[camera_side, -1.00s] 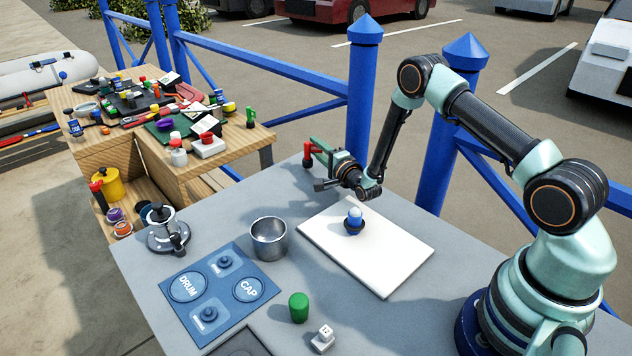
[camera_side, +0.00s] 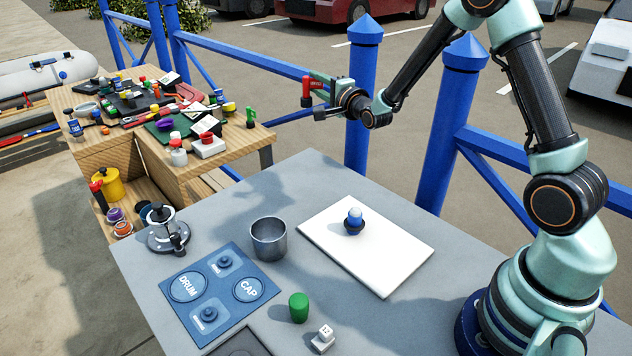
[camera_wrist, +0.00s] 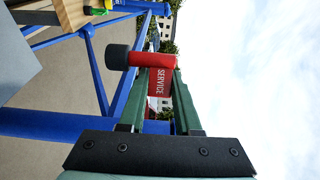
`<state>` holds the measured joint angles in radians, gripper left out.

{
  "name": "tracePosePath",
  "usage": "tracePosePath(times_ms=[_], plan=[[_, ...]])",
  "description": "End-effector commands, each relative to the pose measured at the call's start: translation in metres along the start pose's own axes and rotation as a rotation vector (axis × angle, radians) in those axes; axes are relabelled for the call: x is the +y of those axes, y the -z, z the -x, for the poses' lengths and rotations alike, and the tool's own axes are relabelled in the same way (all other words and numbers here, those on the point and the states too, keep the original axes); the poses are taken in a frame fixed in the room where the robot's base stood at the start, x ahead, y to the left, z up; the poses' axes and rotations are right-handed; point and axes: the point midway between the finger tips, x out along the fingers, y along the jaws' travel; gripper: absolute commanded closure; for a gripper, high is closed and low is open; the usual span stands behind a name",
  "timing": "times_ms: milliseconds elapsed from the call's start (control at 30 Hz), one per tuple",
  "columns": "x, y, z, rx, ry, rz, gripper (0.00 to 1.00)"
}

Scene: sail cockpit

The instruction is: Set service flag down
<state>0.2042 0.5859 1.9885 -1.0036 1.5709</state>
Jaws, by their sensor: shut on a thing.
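The service flag (camera_side: 306,89) is red with a dark round end, and the word SERVICE reads on it in the wrist view (camera_wrist: 160,82). My gripper (camera_side: 315,95) is shut on it, and its two green fingers (camera_wrist: 152,95) stand on either side of the red part. The flag is held in the air, well above the far edge of the grey table (camera_side: 215,215), in front of the blue railing in the side view. It touches nothing but the fingers.
A metal cup (camera_side: 269,240), a blue DRUM and CAP panel (camera_side: 235,298), a green cylinder (camera_side: 299,307) and a white block (camera_side: 323,338) stand nearby. A cluttered wooden bench (camera_side: 185,165) adjoins at left. Blue posts (camera_side: 362,95) rise behind.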

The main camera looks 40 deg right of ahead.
Motion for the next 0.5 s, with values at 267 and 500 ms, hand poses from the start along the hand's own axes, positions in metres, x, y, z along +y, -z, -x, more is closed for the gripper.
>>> tracePosePath(times_ms=[267,500], plan=[[-0.052,-0.012,0.004,-0.02,0.01,0.0,1.0],[-0.123,-0.032,0.023,-0.055,0.012,0.0,1.0]])
